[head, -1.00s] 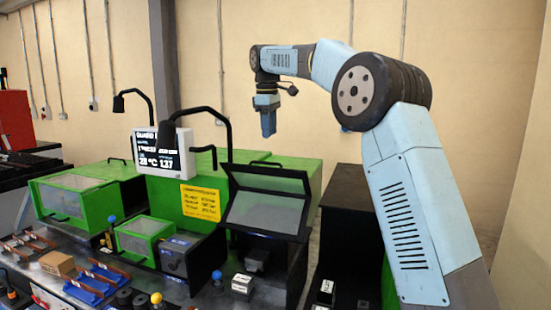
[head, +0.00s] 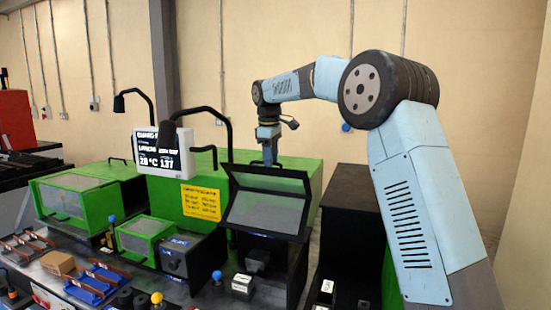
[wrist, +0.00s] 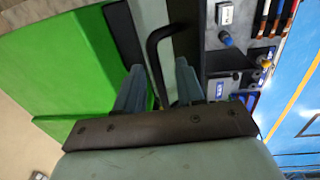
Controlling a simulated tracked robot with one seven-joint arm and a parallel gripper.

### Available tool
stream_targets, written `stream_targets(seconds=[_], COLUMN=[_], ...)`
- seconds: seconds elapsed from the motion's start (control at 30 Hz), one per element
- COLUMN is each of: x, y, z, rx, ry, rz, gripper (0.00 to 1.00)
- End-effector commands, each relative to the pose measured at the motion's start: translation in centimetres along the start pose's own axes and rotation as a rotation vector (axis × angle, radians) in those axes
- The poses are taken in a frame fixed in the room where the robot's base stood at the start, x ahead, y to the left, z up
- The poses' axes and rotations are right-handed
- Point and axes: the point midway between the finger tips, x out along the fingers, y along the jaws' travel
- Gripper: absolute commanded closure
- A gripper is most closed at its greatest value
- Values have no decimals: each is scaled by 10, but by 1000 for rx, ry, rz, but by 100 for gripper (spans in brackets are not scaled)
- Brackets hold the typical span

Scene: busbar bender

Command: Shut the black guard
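The black guard (head: 266,208) stands raised and open on its black housing, right of the middle in the head view. It has two grey see-through panels. My gripper (head: 270,160) is just above and behind its top edge, pointing down. In the wrist view my two blue-grey fingers (wrist: 158,75) are spread apart. A black bar handle (wrist: 153,50) shows in the space between them, and I see no finger closed on it. Whether a finger touches the handle, I cannot tell. The fingertips are partly hidden in the head view.
A green cabinet (head: 245,172) lies behind the guard. A white display (head: 161,152) and a curved black lamp arm (head: 215,118) stand close to its left. A smaller green guard (head: 135,236) is at lower left. A tall black cabinet (head: 350,205) stands to the right.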

Motion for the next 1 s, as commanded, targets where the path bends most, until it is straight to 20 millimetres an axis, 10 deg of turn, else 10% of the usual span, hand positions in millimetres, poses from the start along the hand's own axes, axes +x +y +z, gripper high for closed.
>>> stream_targets(seconds=[0.4,0.83,0.87,1.0], x=[0,0,-1,0], y=[0,0,8,0], z=[0,0,26,4], rx=[0,0,7,-2], ry=[0,-1,-2,-2], rz=[-1,-2,-1,3], gripper=[99,100,100,100])
